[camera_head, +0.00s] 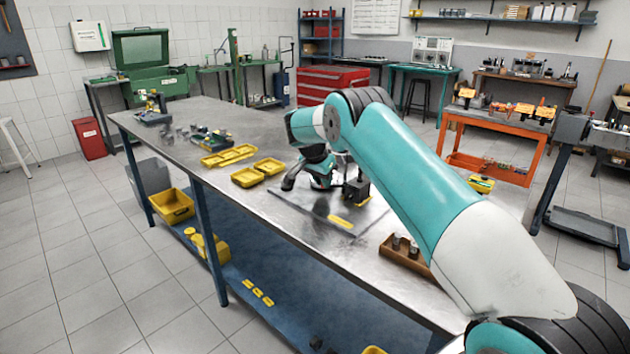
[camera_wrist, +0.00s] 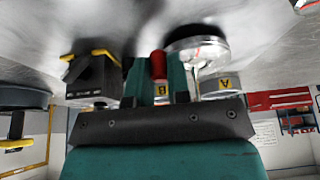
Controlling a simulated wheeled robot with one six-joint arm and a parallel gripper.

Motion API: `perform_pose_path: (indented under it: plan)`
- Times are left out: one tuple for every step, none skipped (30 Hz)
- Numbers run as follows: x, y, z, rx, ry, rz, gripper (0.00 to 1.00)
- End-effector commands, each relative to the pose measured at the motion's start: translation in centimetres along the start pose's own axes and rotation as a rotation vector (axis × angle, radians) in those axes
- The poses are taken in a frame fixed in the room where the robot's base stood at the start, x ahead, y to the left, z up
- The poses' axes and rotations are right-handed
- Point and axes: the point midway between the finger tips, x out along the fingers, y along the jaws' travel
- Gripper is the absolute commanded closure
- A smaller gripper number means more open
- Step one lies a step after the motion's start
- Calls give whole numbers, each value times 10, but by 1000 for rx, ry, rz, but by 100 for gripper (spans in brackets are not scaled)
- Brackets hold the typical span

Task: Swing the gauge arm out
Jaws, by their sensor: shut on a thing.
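In the wrist view my gripper (camera_wrist: 154,76) has its two teal fingers on either side of a red handle (camera_wrist: 158,64) and is shut on it. A round gauge (camera_wrist: 196,46) with a pale face and bright rim is just right of the fingers. Yellow labels marked B (camera_wrist: 161,90) and A (camera_wrist: 225,84) show below the handle and gauge. I cannot make out how the handle joins the gauge arm. In the head view my wrist is low over the metal bench (camera_head: 262,205), and the fingertips and handle are hidden.
Yellow trays (camera_head: 248,177) lie on the bench to the left. A brown wooden tray (camera_head: 405,256) sits near the front edge.

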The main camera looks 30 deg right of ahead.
Motion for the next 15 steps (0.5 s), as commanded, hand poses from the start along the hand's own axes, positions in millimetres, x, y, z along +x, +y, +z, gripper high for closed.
perform_pose_path:
  plan:
    - [3, 2, 1, 12, -3, 12, 100]
    - [3, 2, 0, 18, -3, 14, 100]
    - [3, 2, 0, 25, -3, 17, 100]
    - [3, 2, 1, 30, -3, 20, 100]
    - [3, 2, 1, 33, -3, 22, 100]
    - [3, 2, 1, 37, -3, 24, 100]
    - [3, 2, 1, 40, -3, 25, 100]
    - [3, 2, 1, 42, -3, 25, 100]
    - [3, 2, 1, 44, -3, 26, 100]
    - [3, 2, 1, 44, -3, 26, 100]
    - [3, 1, 1, 45, -2, 26, 100]
    - [3, 1, 2, 45, -2, 26, 100]
    - [3, 1, 2, 45, -2, 26, 100]
    - [3, 1, 2, 44, -2, 26, 100]
    - [3, 1, 2, 44, -1, 26, 100]
